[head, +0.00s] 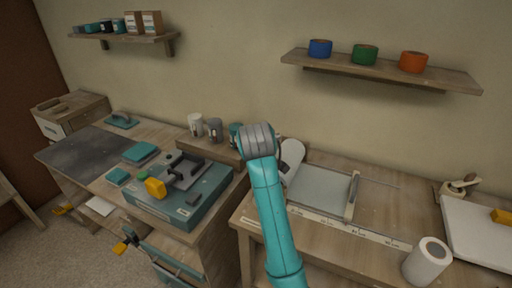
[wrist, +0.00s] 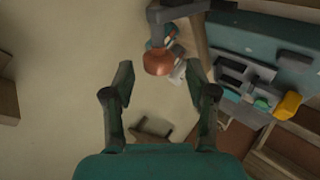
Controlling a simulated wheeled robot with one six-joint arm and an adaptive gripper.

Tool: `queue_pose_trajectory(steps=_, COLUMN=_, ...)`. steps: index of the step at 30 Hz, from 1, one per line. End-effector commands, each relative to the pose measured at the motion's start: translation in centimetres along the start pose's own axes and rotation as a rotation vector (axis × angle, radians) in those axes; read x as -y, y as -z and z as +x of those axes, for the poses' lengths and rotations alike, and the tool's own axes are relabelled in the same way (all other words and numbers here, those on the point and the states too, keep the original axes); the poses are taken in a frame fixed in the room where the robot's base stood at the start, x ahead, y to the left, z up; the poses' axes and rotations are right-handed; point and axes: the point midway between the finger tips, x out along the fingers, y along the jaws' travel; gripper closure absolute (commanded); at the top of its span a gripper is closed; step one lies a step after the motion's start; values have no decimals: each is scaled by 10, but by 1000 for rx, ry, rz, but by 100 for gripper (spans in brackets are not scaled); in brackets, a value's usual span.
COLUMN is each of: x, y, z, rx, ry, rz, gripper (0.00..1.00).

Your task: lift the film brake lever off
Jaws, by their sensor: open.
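I cannot make out for certain which part is the film brake lever. A white roll (head: 292,153) lies at the back of the right bench, partly hidden by my arm. A small fitting with a lever-like handle (head: 464,182) sits further right. My gripper (wrist: 160,70) is open in the wrist view, with nothing between its fingers. In the head view my arm rises in front of the benches and its fingers are hidden.
A teal case (head: 160,207) with dark fittings and a yellow block (head: 155,188) rests on the left bench. Cups (head: 214,128) stand behind it. A white cylinder (head: 427,260) stands at the right bench's front. A shelf (head: 380,72) with coloured rolls hangs above.

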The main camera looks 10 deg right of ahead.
Motion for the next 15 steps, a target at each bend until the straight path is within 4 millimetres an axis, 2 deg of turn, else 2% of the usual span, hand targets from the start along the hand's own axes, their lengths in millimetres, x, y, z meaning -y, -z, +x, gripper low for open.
queue_pose_trajectory(steps=9, x=0, y=1, z=-63, rx=-3, ry=-2, rz=0, gripper=43)
queue_pose_trajectory(steps=15, x=0, y=0, z=-88, rx=-1, ry=-1, rz=0, gripper=43)
